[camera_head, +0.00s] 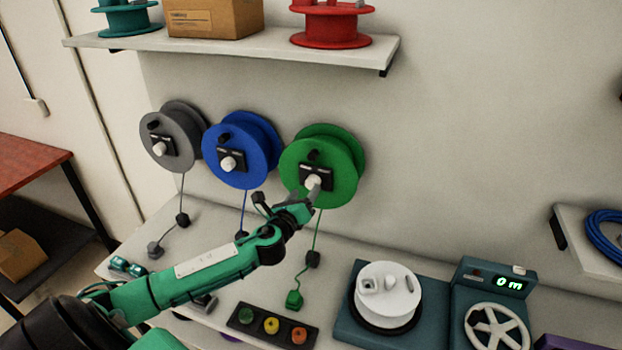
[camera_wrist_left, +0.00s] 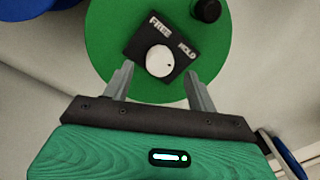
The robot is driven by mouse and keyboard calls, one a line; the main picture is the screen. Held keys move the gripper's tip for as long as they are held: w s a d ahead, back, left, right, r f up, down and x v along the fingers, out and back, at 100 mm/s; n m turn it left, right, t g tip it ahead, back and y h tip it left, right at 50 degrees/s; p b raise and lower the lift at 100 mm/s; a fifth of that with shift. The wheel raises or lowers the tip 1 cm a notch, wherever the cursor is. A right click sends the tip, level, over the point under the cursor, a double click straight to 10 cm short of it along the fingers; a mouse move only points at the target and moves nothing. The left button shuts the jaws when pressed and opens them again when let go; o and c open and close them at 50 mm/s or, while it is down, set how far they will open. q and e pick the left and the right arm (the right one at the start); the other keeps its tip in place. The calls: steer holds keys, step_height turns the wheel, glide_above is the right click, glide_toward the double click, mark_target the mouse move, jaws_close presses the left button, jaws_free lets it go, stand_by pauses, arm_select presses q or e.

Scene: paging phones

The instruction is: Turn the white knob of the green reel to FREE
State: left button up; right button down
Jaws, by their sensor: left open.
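The green reel (camera_head: 340,160) hangs on the wall at the right of a row of reels. Its white knob (camera_head: 313,183) sits on a black plate at the reel's centre. In the left wrist view, the knob (camera_wrist_left: 160,60) is round with a small dark dot at its right side. The plate reads FREE (camera_wrist_left: 160,27) at upper left and HOLD (camera_wrist_left: 187,51) at upper right. My left gripper (camera_wrist_left: 160,72) is open, with one finger on each side of the knob and visible gaps between. In the head view, the left gripper (camera_head: 312,194) partly covers the plate. My right gripper is out of view.
A blue reel (camera_head: 257,135) and a grey reel (camera_head: 186,112) hang to the left. The bench holds a button box (camera_head: 246,318), a white drum (camera_head: 398,288) and a 0 m counter (camera_head: 509,284). A shelf (camera_head: 270,47) is above.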

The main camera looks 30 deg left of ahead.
mark_target(310, 184)
arm_select(q)
steer(key=shift+w+a+p, duration=0.2)
steer(key=shift+w+p, duration=0.05)
steer(key=shift+w, duration=0.65)
steer(key=shift+w+a+p, duration=0.15)
steer(key=shift+w+p, duration=0.1)
steer(key=shift+w, duration=0.7)
steer(key=shift+w+a+p, duration=0.2)
steer(key=shift+w+p, duration=0.05)
steer(key=shift+w, duration=0.65)
steer(key=c, duration=1)
